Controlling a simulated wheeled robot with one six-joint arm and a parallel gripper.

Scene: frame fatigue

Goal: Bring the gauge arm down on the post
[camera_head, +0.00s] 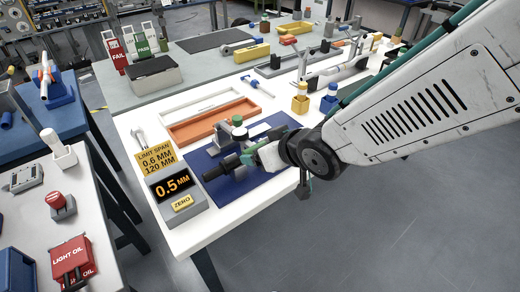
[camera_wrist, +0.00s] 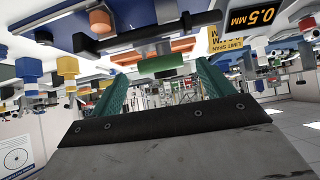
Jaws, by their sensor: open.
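The gauge stands on a blue mat (camera_head: 262,134) on the white bench. A grey upright block with a green-topped knob (camera_head: 237,120) is at its back, and a dark cylinder (camera_head: 214,171) lies at its front left. In the wrist view, which is upside down, a long dark bar (camera_wrist: 150,38), seemingly the gauge arm, crosses ahead of my gripper (camera_wrist: 160,82). A green cylinder (camera_wrist: 160,65) shows between my two teal fingers, beyond their tips. The fingers are apart and seem empty. My wrist hides part of the gauge in the head view; the post cannot be made out clearly.
The display (camera_head: 172,186) reads 0.5 MM, with a yellow ZERO button (camera_head: 183,203) in front and a yellow limit sign (camera_head: 157,160) behind. An orange tray (camera_head: 210,121) lies behind the mat. Yellow (camera_head: 301,101) and blue (camera_head: 328,101) bottles stand right of it.

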